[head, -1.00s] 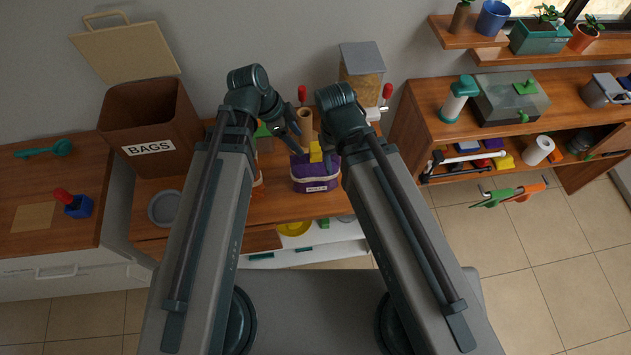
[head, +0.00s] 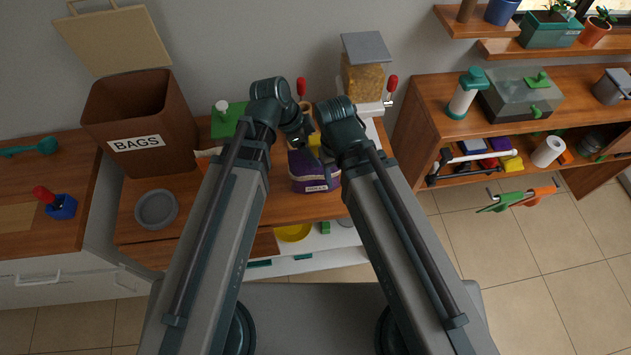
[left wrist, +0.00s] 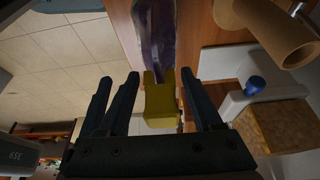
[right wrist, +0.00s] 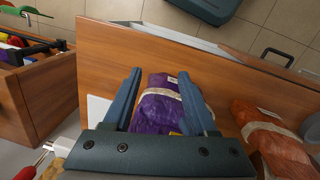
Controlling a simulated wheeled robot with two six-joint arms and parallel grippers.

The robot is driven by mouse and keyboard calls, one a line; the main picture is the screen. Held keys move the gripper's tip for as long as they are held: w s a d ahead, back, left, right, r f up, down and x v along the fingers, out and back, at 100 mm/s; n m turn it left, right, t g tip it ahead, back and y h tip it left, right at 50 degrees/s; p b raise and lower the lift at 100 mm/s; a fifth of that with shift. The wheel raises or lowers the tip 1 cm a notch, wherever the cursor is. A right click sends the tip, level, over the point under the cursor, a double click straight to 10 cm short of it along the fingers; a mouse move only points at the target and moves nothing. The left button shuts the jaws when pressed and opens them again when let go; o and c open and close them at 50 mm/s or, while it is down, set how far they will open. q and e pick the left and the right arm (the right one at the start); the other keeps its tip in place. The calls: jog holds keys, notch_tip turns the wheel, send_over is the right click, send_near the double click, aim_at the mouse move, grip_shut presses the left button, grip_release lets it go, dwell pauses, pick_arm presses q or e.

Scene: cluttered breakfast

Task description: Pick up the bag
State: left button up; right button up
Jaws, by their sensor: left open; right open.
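A purple bag (head: 314,180) with a pale label band stands on the wooden counter in the head view, partly hidden by my arms. A yellow clip (head: 314,141) is at its top. My left gripper (head: 304,140) is open beside the clip; in the left wrist view the clip (left wrist: 160,100) shows between its fingers, with the purple bag (left wrist: 154,40) beyond. My right gripper (right wrist: 159,77) is open, with the purple bag (right wrist: 160,108) between its fingers in the right wrist view. I cannot tell whether either gripper touches anything. My right fingers are hidden in the head view.
A brown bin (head: 145,125) labelled BAGS stands at the left. A grey bowl (head: 156,209) is in front of it. An orange bag (right wrist: 285,155) lies near the purple one. A grain dispenser (head: 363,75) and a brown tube (left wrist: 265,30) stand close behind.

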aim_at(315, 169)
pick_arm(q)
jog(key=shift+b+x, duration=0.6)
jog(key=shift+x, duration=0.5)
jog(key=shift+a, duration=0.1)
pick_arm(e)
jog(key=shift+f, duration=0.95)
pick_arm(q)
jog(key=shift+f, duration=0.25)
pick_arm(e)
jog(key=shift+f, duration=0.25)
pick_arm(q)
jog(key=c, duration=1)
grip_shut()
jog(key=shift+s, duration=0.2)
